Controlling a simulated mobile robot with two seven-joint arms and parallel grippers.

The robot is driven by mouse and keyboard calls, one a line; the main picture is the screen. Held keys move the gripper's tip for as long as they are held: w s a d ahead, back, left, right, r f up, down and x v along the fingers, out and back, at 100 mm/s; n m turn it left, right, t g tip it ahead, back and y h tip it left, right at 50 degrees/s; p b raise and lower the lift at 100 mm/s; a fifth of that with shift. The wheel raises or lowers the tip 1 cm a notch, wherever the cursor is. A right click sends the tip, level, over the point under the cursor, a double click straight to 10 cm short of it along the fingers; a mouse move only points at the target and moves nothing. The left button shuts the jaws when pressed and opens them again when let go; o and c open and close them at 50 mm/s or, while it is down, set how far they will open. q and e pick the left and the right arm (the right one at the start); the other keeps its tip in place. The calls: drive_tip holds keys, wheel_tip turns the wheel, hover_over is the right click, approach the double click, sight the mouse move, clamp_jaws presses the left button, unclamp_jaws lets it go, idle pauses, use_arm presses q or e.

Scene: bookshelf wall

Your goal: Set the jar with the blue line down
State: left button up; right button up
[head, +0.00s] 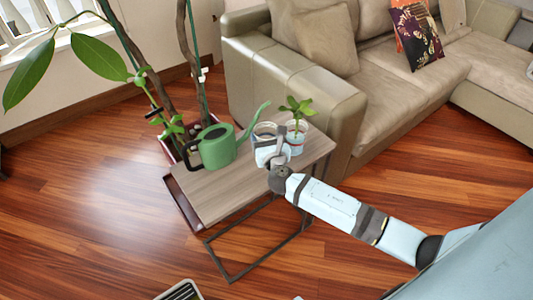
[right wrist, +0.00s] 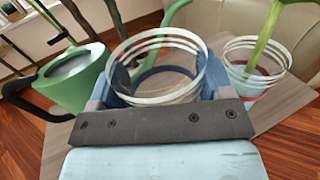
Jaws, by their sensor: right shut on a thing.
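The jar with the blue line is a clear glass with white rings near its rim and a blue band low down. It fills the middle of the right wrist view (right wrist: 158,55) and is partly hidden behind my gripper in the head view (head: 264,130). My right gripper (head: 270,152) is shut on it, one finger on each side. The jar looks upright, over the right part of the small wooden table (head: 222,188). I cannot tell whether its base touches the tabletop. My left gripper is not in view.
A second jar with a red line (head: 297,143), holding a green plant, stands close on the right. A green watering can (head: 217,148) stands to the left. The table's front left is clear. A beige sofa (head: 295,85) is behind, and a large potted plant (head: 187,75) is at the back left.

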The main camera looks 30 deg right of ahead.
wheel_tip(320, 180, down, 5)
drive_tip(key=shift+r+b, duration=0.1)
drive_tip(key=shift+b, duration=0.7)
drive_tip(key=shift+f, duration=0.4)
drive_tip(key=o, duration=0.9)
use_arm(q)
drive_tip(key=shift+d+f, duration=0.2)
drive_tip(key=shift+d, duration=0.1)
